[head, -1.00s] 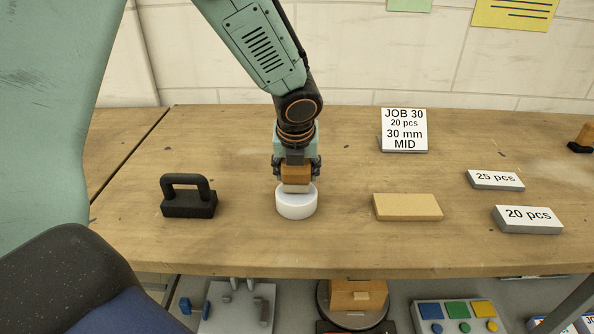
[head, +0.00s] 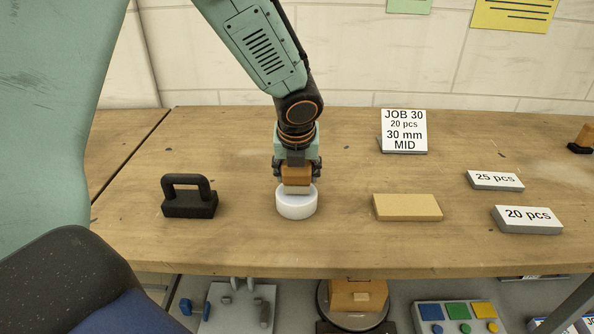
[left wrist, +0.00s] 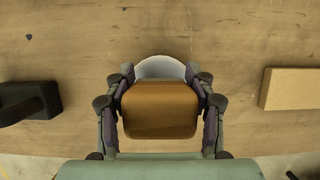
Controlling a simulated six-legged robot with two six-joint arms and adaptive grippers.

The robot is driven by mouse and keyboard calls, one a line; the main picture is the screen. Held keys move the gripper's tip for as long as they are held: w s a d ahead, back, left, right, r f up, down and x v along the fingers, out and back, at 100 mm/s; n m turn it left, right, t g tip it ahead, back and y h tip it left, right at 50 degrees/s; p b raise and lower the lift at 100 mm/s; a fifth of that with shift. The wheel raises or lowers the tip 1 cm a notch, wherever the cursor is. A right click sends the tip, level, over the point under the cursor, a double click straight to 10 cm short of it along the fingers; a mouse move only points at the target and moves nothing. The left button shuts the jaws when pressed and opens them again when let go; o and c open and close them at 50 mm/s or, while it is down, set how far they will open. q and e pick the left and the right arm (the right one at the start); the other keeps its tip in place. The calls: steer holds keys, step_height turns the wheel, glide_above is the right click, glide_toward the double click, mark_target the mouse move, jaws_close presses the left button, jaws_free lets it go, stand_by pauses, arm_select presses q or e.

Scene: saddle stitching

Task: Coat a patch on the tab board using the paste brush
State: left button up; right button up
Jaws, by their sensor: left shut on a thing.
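My left gripper (head: 297,176) points down over a white round pot (head: 297,205) on the wooden bench. It is shut on the brown handle of the paste brush (head: 297,175). The brush's pale lower end is at the pot's mouth; how deep it reaches is hidden. In the left wrist view the brush handle (left wrist: 160,108) fills the space between the fingers, with the pot's white rim (left wrist: 160,68) behind it. The tan tab board (head: 407,207) lies flat to the right of the pot, apart from the gripper. My right gripper is not in view.
A black block with a handle (head: 189,197) stands left of the pot. A job card (head: 404,131) stands behind the board. Blocks marked 25 pcs (head: 495,180) and 20 pcs (head: 528,219) lie to the right. The bench between pot and board is clear.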

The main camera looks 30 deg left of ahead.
arm_select(q)
steer(key=shift+f, duration=0.1)
steer(key=shift+s, duration=0.1)
steer(key=shift+f, duration=0.2)
stand_by(0.5)
stand_by(0.3)
steer(key=shift+f, duration=0.2)
stand_by(1.7)
